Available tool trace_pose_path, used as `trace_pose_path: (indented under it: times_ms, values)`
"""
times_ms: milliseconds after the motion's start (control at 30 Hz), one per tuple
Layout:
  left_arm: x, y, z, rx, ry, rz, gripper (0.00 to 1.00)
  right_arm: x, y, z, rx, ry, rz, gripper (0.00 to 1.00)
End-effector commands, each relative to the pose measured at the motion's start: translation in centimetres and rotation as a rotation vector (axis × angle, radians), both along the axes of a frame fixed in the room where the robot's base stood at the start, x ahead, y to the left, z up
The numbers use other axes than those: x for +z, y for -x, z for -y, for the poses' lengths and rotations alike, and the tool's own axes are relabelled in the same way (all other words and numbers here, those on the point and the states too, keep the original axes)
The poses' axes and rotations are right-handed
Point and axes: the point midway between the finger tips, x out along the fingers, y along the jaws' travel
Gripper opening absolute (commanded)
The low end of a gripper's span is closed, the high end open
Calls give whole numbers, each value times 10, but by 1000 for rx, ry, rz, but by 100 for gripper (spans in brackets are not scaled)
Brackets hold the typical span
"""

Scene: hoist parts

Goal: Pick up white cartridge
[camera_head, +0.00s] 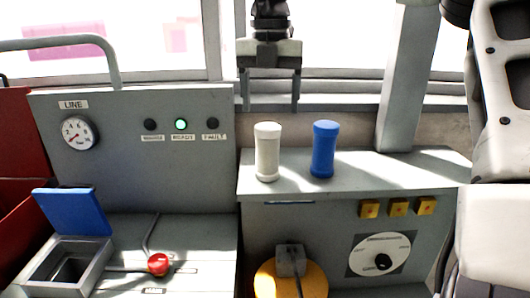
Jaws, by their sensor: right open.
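The white cartridge (267,152) stands upright on the grey ledge (350,177) in the middle of the head view. A blue cartridge (324,149) of similar shape stands upright to its right, with a gap between them. My right gripper (270,106) hangs at the top middle with its fingers pointing down. Its two fingers are apart with nothing between them. In the picture it is just above the white cartridge, not visibly touching it. My left gripper is not in view.
A grey panel with a gauge (76,132) and a lit green lamp (181,125) stands at left. Below are an open box (68,267) with a raised blue lid (73,212) and a red knob (158,264). A post (405,90) rises behind the ledge, right of the blue cartridge.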

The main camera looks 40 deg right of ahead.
Motion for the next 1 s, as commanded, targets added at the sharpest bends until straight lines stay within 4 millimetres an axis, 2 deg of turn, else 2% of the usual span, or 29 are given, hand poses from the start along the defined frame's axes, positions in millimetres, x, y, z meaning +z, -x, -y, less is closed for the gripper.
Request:
trace_pose_path:
  times_ms: [33, 133, 433, 567, 700, 1000]
  values:
    - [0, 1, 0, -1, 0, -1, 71, -12, 1, 0, 1, -3, -4, 72]
    - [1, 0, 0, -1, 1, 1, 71, -29, 0, 0, 1, -2, -4, 72]
    - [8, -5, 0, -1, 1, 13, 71, -53, 0, -1, 1, -3, -3, 72]
    - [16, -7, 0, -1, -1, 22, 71, -72, 0, -3, 2, -4, -4, 72]
    - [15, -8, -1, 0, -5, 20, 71, -91, -1, -3, 0, -2, -2, 72]
    - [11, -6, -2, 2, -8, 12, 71, -97, -1, -2, -1, -2, 2, 72]
